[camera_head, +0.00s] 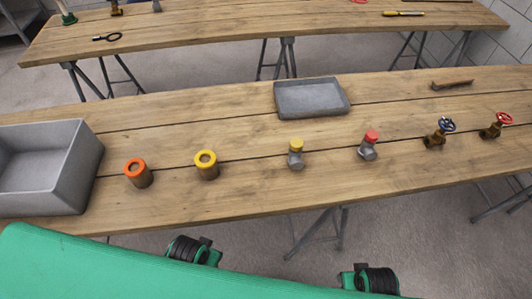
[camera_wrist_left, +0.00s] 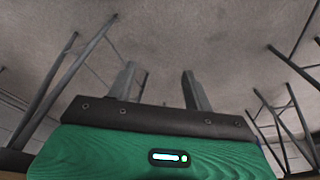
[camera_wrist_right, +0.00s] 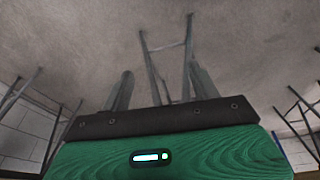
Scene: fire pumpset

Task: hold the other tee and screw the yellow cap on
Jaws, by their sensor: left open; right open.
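A grey metal tee (camera_head: 296,160) stands on the near workbench with a yellow cap (camera_head: 296,145) on its top. I cannot tell whether that cap is threaded on or only resting. A second grey tee (camera_head: 367,152), with a red cap (camera_head: 372,136) on top, stands to its right. My left gripper (camera_wrist_left: 160,85) is open and empty, with its two fingers apart over the floor. My right gripper (camera_wrist_right: 162,85) is also open and empty over the floor. Neither gripper touches a tee or a cap.
Left of the tees stand brown cylinders with a yellow ring (camera_head: 206,165) and an orange ring (camera_head: 138,173), and a grey bin (camera_head: 85,170). A shallow tray (camera_head: 312,97) lies behind. Blue-wheel (camera_head: 438,133) and red-wheel (camera_head: 496,125) valves stand right.

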